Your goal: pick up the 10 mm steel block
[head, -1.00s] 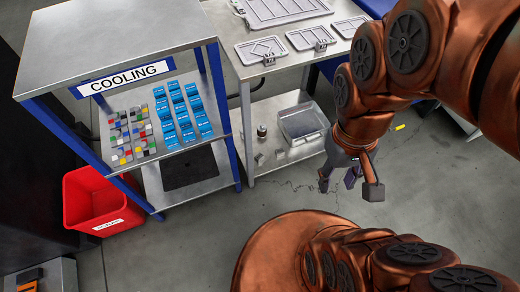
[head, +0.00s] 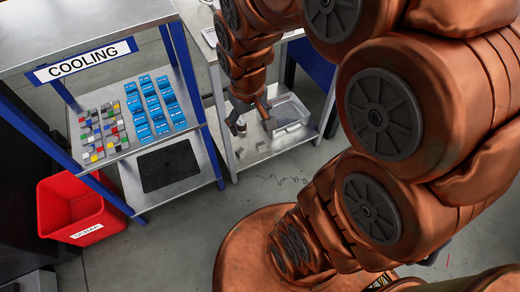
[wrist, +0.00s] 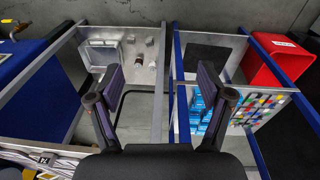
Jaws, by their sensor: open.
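Small grey metal blocks lie on the lower shelf (head: 255,163) of the middle bench, near the grey bin (head: 290,112). One block (head: 262,147) shows just below my gripper in the head view; another (head: 239,152) is at its left. In the wrist view small pale blocks (wrist: 150,42) lie beside the bin (wrist: 103,55). They are too small to tell which is the 10 mm steel block. My gripper (head: 250,116) is over the shelf, its fingers apart and empty. In the wrist view its open fingers (wrist: 162,84) point towards the shelf edge, with the blocks beyond.
The cooling rack (head: 95,58) stands left of the shelf, with blue boxes (head: 155,100) and coloured blocks (head: 100,130) on it. A red bin (head: 80,210) is on the floor. A dark cylinder (wrist: 139,59) is near the blocks. Bench posts flank the shelf.

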